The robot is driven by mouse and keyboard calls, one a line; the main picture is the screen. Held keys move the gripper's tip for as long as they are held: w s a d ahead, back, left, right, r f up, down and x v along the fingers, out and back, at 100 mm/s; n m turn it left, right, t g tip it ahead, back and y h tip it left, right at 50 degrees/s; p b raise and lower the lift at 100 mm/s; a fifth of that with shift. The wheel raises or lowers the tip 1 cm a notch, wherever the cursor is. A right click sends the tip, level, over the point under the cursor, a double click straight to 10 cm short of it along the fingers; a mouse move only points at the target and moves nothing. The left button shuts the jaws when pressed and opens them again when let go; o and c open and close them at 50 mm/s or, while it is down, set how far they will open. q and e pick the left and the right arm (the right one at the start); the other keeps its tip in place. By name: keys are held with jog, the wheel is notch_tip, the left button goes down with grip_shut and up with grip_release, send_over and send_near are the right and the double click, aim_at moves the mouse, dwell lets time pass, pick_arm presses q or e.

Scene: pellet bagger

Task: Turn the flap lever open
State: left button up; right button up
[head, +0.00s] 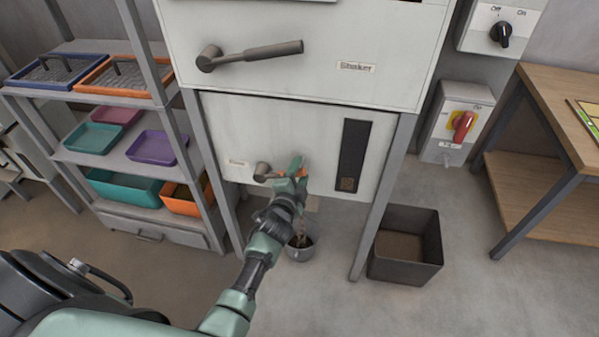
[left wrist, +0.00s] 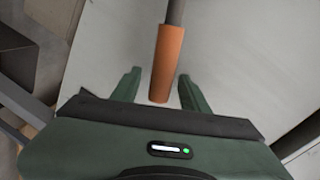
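The flap lever sits low on the pale lower panel (head: 240,120) of the machine. Its dark pivot (head: 262,170) shows in the head view, and the lever points to the right. Its orange grip (left wrist: 167,60) shows in the left wrist view, with a dark shaft (left wrist: 175,12) beyond it. My left gripper (head: 293,170) is at the grip end and hides part of it in the head view. In the left wrist view its two green fingers stand apart on either side of the grip, with gaps on both sides. My right gripper is in neither view.
The Shaker lever (head: 250,55) is on the panel above. A dark vertical window (head: 353,155) is right of the flap lever. A small pot (head: 300,252) stands below, and a dark bin (head: 410,265) is to the right. A tray shelf (head: 120,155) stands left.

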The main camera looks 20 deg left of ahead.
pick_arm(q)
jog(key=v, duration=0.7)
jog(key=shift+s, duration=0.4)
jog(key=shift+d+r, duration=0.1)
jog(key=s+d+f+n+g+h, duration=0.15)
jog(key=s+f, duration=0.35)
jog(key=f, duration=0.5)
jog(key=s+d+f+n+g, duration=0.1)
jog(key=s+d+f+g, duration=0.15)
jog(key=s+f, duration=0.5)
jog(key=s+d+f+n+g+h, duration=0.1)
jog(key=s+f+n+g, duration=0.2)
jog(key=f, duration=0.9)
jog(key=s+f+n+g, duration=0.1)
jog(key=s+f, duration=0.3)
jog(key=s, duration=0.6)
jog(key=s+a+f+n+g, duration=0.1)
jog(key=s+f+g, duration=0.3)
jog(key=s, duration=0.7)
jog(key=s+a+f+n+g, duration=0.1)
jog(key=s+f+g, duration=0.1)
jog(key=s+f, duration=0.4)
jog(key=s, duration=0.5)
jog(key=shift+a+n+g, duration=0.25)
jog(key=shift+n+g, duration=0.1)
jog(key=shift+g, duration=0.05)
